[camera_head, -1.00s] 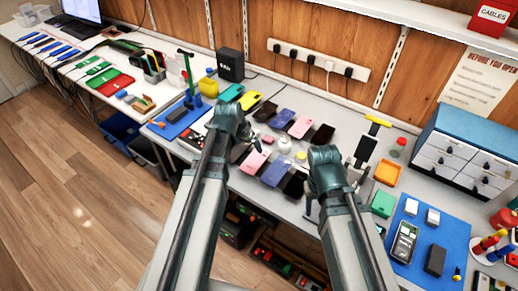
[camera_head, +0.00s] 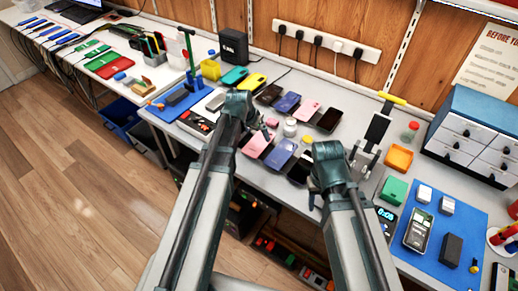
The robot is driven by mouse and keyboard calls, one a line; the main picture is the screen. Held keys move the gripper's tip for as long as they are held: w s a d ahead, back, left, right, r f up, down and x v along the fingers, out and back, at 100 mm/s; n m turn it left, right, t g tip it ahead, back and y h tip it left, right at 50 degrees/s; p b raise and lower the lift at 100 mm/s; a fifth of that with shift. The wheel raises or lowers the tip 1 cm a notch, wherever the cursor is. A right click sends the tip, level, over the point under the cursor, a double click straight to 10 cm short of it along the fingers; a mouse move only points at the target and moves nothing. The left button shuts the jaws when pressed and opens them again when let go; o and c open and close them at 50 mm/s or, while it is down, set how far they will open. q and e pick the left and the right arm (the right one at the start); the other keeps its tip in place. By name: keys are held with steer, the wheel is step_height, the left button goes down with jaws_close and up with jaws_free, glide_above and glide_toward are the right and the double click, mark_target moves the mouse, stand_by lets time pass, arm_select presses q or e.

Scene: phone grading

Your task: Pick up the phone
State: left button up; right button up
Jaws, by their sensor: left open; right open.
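Several phone-like slabs lie in rows on the grey bench, among them a pink one (camera_head: 256,145), a blue one (camera_head: 280,153), another pink one (camera_head: 307,111) and a dark one (camera_head: 329,120). I cannot tell which are phones and which are cases. My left gripper (camera_head: 268,129) is open above the left end of these rows, its fingers small and partly hidden by its wrist. My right gripper (camera_head: 312,198) is open near the bench's front edge, right of the dark slab (camera_head: 299,170), with its fingers mostly hidden. Neither gripper visibly holds anything.
A white jar (camera_head: 290,127) stands among the slabs. A blue-topped drawer cabinet (camera_head: 482,115) is at the back right.

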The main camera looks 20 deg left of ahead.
mark_target(259, 142)
arm_select(q)
steer(key=shift+f, duration=0.1)
arm_select(e)
steer(key=shift+f, duration=0.1)
arm_select(q)
steer(key=b+x, duration=0.4)
steer(key=shift+s+a+f, duration=0.2)
steer(key=shift+s+f, duration=0.05)
steer(key=shift+f, duration=0.25)
arm_select(e)
step_height(259, 142, down, 5)
steer(key=shift+r, duration=0.15)
arm_select(q)
steer(key=shift+w+f+b, duration=0.2)
steer(key=shift+f+b, duration=0.05)
steer(key=shift+b, duration=0.3)
arm_select(e)
steer(key=shift+f, duration=0.3)
steer(key=shift+r, duration=0.1)
arm_select(q)
steer(key=shift+r, duration=0.1)
steer(key=c, duration=1.2)
steer(key=shift+c, duration=0.2)
steer(key=shift+r, duration=0.1)
arm_select(e)
steer(key=shift+r, duration=0.1)
